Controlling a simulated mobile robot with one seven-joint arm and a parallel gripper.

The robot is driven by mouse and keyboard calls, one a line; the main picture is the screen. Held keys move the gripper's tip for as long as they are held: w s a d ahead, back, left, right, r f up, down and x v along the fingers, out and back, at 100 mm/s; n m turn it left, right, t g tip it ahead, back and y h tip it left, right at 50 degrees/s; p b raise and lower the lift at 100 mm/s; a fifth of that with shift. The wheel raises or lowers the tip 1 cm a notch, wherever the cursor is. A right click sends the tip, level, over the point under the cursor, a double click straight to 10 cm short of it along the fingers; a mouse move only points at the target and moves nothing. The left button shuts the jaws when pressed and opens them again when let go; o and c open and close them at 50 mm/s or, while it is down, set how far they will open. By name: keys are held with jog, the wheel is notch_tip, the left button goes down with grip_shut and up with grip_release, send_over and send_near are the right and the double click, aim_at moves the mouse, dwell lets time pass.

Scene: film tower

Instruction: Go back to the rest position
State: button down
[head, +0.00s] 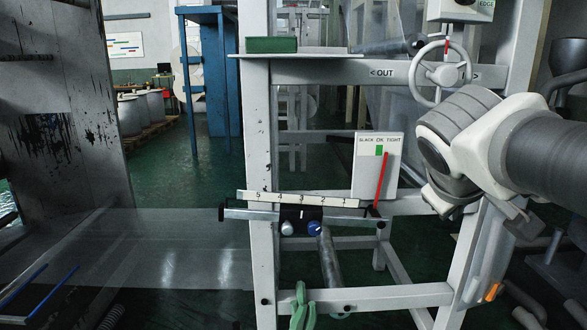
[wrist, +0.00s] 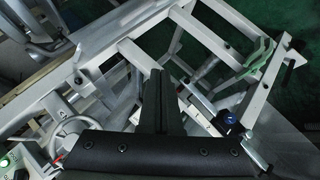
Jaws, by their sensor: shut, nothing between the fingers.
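My gripper (wrist: 158,78) shows in the wrist view as two black fingers pressed together with nothing between them. Around the fingers, the white machine frame and floor lie beyond. In the head view my white and grey arm comes in from the right in front of the frame's right side; I cannot make out the fingertips there. The white machine frame (head: 262,190) stands in the middle of the head view. The handwheel (head: 440,72) is at its upper right, and also shows at the lower left of the wrist view (wrist: 72,138).
A numbered scale (head: 301,198) with a blue knob (head: 314,228) crosses the frame. A gauge plate (head: 378,165) with a red pointer stands right of it. Clear film (head: 165,255) runs out to the left. Green cloth (head: 302,308) hangs on the lower bar. Open floor lies behind, left.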

jog(key=s+a+f+m+g+y, duration=0.2)
jog(key=s+a+f+m+y, duration=0.3)
jog(key=s+a+f, duration=0.75)
notch_tip(320, 180, up, 26)
jog(key=s+d+n+p, duration=0.1)
jog(key=d+p, duration=0.1)
jog(key=p, duration=2.5)
jog(key=shift+d+y+p, duration=0.15)
jog(key=shift+y+p, duration=0.15)
jog(key=shift+p, duration=0.05)
